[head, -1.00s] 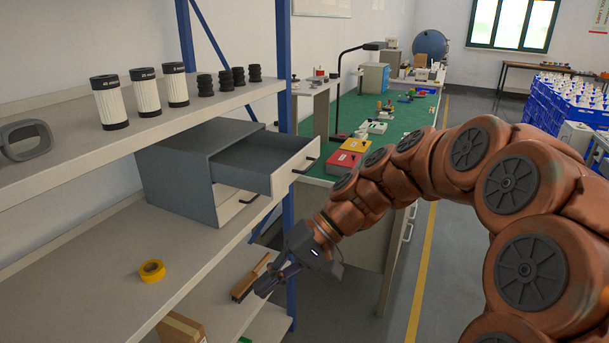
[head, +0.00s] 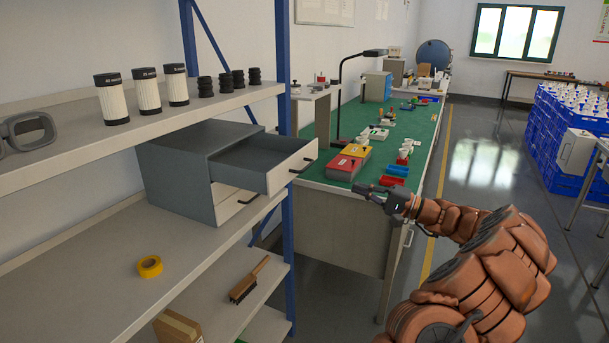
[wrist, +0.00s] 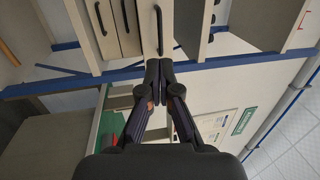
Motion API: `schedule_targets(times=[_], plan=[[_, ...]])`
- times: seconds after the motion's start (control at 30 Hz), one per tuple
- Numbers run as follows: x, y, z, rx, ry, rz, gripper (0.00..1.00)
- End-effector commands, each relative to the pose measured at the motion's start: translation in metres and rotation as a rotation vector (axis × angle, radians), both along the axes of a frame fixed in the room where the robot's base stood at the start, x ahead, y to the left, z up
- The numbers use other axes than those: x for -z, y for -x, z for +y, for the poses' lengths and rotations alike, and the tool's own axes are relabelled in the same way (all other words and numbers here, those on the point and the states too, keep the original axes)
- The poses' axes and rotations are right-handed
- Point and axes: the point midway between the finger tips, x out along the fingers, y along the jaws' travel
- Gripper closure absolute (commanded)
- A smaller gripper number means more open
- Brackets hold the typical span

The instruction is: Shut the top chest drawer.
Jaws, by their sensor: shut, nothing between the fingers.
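The grey chest (head: 178,180) stands on the middle shelf in the head view. Its top drawer (head: 292,169) is pulled well out, its pale front facing right with a dark handle. The lower drawers look shut. My gripper (head: 357,187) is shut and empty, to the right of the drawer front and apart from it, in front of the green bench. In the wrist view, which is turned sideways, my shut fingertips (wrist: 159,66) point towards the top drawer front (wrist: 153,30) with its black handle. A gap between them cannot be judged there.
A blue rack post (head: 286,130) stands beside the open drawer. The upper shelf (head: 70,140) holds filters and black rubber parts above the chest. Yellow tape (head: 149,267) lies on the middle shelf, and a brush (head: 250,279) lies below. The green bench (head: 410,135) is behind my gripper.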

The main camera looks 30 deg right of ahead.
Motion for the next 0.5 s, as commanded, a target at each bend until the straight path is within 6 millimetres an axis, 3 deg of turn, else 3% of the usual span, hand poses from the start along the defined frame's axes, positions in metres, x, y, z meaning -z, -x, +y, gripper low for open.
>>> schedule_targets(times=[0.07,0.17,0.5], plan=[[0.003,0.003,-0.012,0.024,-0.004,-0.007,1.00],[0.002,0.001,-0.015,0.034,-0.007,-0.012,1.00],[-0.008,-0.040,0.013,0.028,-0.008,-0.009,1.00]])
